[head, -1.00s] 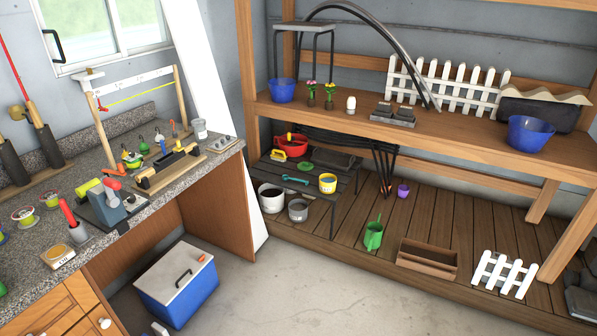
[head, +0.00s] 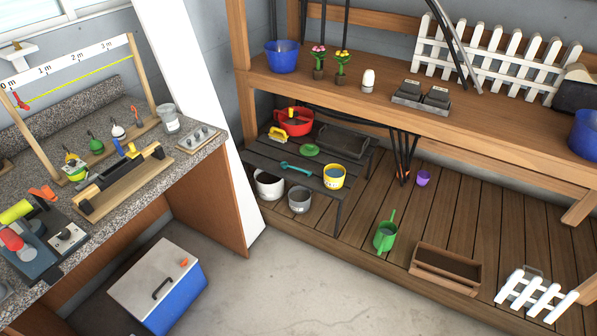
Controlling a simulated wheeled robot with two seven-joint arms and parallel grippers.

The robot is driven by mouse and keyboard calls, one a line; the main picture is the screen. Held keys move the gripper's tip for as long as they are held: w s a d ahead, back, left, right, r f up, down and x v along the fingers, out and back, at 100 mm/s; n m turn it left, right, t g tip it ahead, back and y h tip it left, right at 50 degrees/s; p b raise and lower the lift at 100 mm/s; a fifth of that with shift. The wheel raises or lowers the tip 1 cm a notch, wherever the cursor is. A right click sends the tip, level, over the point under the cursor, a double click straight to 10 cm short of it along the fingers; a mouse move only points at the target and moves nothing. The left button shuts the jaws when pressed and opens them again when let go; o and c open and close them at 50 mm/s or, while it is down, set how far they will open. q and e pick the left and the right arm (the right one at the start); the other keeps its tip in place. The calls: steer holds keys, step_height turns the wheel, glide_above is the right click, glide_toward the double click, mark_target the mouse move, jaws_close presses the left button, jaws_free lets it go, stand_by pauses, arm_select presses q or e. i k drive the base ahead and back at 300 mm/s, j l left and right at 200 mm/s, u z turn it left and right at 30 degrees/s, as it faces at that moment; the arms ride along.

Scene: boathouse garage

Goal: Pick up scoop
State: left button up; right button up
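A teal scoop (head: 297,168) lies on the low dark slatted table (head: 262,166) under the wooden shelf. It sits left of a yellow bucket (head: 334,177) and in front of a green disc-shaped lid (head: 309,150). Neither of my grippers is in the head view.
A red pot (head: 294,121) and a yellow-handled brush (head: 278,134) share the low table. A blue cooler (head: 160,285) stands left; concrete floor between is clear.

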mark_target(285, 165)
steer(key=z, duration=1.4)
steer(key=u, duration=1.4)
steer(key=i+l+z, duration=0.1)
steer(key=i, duration=0.45)
